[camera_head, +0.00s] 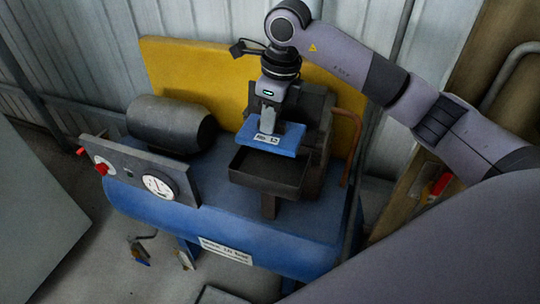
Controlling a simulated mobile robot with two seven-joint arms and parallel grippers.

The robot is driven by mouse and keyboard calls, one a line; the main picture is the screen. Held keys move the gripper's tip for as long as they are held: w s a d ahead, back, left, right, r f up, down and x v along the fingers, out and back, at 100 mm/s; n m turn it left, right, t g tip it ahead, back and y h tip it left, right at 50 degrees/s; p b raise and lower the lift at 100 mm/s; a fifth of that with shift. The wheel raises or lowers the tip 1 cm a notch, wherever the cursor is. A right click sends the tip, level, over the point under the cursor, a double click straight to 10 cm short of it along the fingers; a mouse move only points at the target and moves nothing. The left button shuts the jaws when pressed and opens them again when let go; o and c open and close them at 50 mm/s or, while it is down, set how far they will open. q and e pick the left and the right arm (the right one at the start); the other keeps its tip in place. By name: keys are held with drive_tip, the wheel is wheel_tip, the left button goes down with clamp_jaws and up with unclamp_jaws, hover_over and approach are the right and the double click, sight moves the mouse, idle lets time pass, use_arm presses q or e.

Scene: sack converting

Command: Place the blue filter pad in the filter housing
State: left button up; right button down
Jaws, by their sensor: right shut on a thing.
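The blue filter pad (285,143) is a flat blue block with a white label on its front. My right gripper (268,128) points down and is shut on it. The pad is held level above the black open-topped tray of the filter housing (266,185), with a gap between pad and tray visible at the front. The rear of the tray is partly hidden by the pad. My left gripper is not in view.
The housing stands on a blue tank (225,228) beside a dark motor (170,125) and a gauge panel (155,186). A yellow panel (190,70) stands behind. A copper pipe (354,135) rises right of the housing.

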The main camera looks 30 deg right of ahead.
wheel_tip(320, 180, down, 11)
idle(0.4)
drive_tip(key=shift+f, duration=0.2)
drive_tip(key=c, duration=1.1)
unclamp_jaws()
drive_tip(key=shift+r, duration=0.1)
